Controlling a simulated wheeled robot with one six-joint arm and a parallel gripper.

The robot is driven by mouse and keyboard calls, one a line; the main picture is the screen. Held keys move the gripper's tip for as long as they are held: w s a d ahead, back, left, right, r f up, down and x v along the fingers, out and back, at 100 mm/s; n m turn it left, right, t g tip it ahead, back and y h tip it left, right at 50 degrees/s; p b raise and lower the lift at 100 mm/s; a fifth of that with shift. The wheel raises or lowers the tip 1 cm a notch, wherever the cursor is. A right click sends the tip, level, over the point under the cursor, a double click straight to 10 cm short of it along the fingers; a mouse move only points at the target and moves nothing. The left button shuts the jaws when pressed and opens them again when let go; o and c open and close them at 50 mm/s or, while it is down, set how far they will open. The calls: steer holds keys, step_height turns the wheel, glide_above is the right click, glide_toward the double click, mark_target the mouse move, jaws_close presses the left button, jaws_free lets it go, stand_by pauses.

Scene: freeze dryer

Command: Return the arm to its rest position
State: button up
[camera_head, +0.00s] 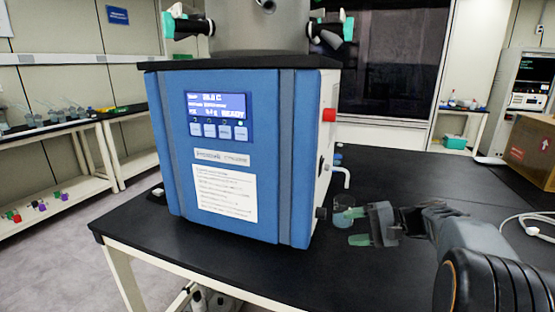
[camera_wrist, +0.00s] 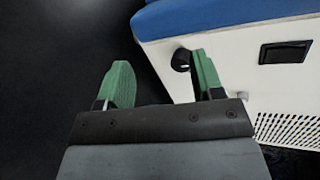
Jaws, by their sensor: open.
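My gripper (camera_head: 350,228) reaches in from the right, low over the black bench, beside the right side of the blue freeze dryer (camera_head: 240,150). Its two green fingers stand apart with nothing between them in the wrist view (camera_wrist: 160,85). In the head view a small clear beaker (camera_head: 343,217) stands on the bench by the drain tap, close to the fingers. I cannot tell whether the fingers touch it. The wrist view shows the dryer's white side panel (camera_wrist: 225,65) ahead and to the right, with a dark round knob partly behind the right finger.
The black bench (camera_head: 390,280) has free room in front of and behind my arm. A white bent drain tap (camera_head: 342,172) and a red button (camera_head: 329,115) stick out from the dryer's side. A cardboard box (camera_head: 531,150) and a white cable (camera_head: 530,222) lie at the right.

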steer(key=s+a+r+n+g+h+p, duration=0.25)
steer(key=s+a+r+h+p, duration=0.4)
steer(key=s+p, duration=0.35)
steer(key=s+d+r+n+t+h+p, duration=0.1)
steer(key=s+r+n+t+h+p, duration=0.1)
steer(key=s+h+p, duration=0.5)
steer(key=shift+s+r+n+p, duration=0.4)
steer(key=shift+s+r+n, duration=0.4)
steer(key=shift+n, duration=0.25)
